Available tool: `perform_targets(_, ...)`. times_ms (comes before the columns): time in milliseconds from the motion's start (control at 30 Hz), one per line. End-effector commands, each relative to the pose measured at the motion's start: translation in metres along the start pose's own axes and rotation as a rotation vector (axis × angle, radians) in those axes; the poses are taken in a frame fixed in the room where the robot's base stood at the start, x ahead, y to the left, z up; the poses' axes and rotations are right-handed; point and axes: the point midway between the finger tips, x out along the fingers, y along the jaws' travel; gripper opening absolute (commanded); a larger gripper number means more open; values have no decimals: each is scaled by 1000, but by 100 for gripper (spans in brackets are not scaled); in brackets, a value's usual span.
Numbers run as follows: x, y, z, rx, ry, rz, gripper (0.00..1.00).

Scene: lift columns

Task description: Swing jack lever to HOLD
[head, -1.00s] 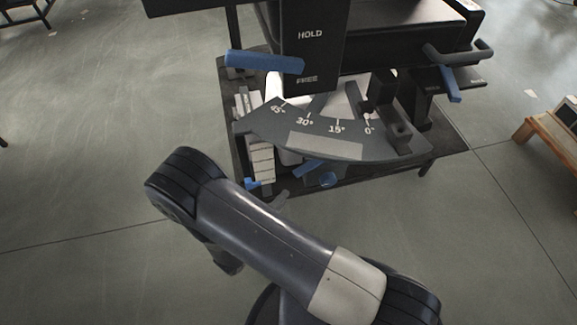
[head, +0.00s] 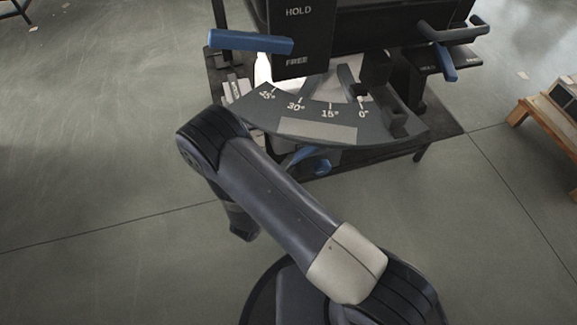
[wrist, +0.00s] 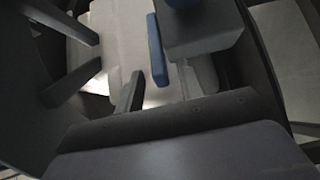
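The jack lever, a blue bar (head: 250,42), sticks out left of the black plate (head: 298,40) in the head view. It lies roughly level, between the HOLD and FREE labels and nearer FREE. My gripper is not visible in the head view; my arm hides that area.
An angle scale (head: 316,130) marked 0° to 45° sits below the plate. Another blue handle (head: 445,62) hangs at the right, and blue parts (head: 315,163) show under the scale. A wooden stand (head: 545,115) is at far right.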

Motion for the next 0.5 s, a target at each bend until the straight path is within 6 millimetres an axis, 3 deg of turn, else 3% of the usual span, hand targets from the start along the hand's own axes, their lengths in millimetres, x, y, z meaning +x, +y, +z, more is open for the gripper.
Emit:
perform_targets(400, 8, 0, 0, 0, 0, 0, 36)
perform_targets(500, 7, 0, 0, 0, 0, 0, 28)
